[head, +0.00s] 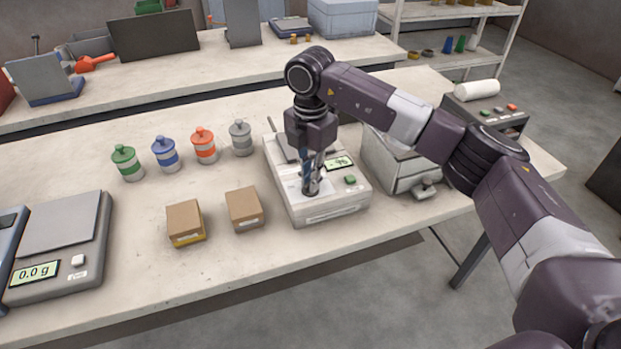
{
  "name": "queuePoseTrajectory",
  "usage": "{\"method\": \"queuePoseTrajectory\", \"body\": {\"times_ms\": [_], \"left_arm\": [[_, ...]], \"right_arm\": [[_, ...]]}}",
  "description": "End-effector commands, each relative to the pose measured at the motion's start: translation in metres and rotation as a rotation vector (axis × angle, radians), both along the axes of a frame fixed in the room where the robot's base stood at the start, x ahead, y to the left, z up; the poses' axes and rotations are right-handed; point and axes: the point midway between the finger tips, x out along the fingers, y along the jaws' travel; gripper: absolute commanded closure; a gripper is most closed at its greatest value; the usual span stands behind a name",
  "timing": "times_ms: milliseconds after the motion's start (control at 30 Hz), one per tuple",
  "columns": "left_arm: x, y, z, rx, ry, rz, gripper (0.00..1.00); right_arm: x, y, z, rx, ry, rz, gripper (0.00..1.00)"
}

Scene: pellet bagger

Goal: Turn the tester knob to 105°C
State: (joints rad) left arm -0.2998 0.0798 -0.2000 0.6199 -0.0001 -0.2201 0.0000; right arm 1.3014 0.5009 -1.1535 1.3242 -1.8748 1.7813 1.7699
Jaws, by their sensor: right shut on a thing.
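The tester (333,211) is a light box on the front table, right of the middle, with a small green display (340,163) and a green button (350,180) on its top. The reading on the display is too small to make out. My right gripper (311,187) points down onto the tester's top and is shut on the tester knob. The gripper's fingers cover the knob, so its pointer and setting cannot be seen. My left gripper is not in view.
A grey metal box (402,165) stands close to the tester's right. Two brown cartons (185,222) and several colored bottles (166,155) stand to its left. A scale (62,225) reading 0.0 g is at the far left. Bare table lies between the scale and the cartons.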

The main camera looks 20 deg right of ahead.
Motion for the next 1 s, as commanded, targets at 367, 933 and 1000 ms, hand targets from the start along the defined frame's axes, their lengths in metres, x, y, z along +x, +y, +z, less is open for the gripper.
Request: {"method": "queuePoseTrajectory", "body": {"times_ms": [367,933,1000], "left_arm": [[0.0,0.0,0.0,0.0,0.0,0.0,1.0],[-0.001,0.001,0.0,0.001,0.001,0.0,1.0],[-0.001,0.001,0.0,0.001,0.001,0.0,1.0]], "right_arm": [[0.002,-0.001,0.002,0.0,-0.006,-0.002,0.84],[0.001,0.0,0.023,0.001,-0.005,0.0,0.74],[0.002,0.0,0.037,0.001,-0.007,0.0,0.74]]}}
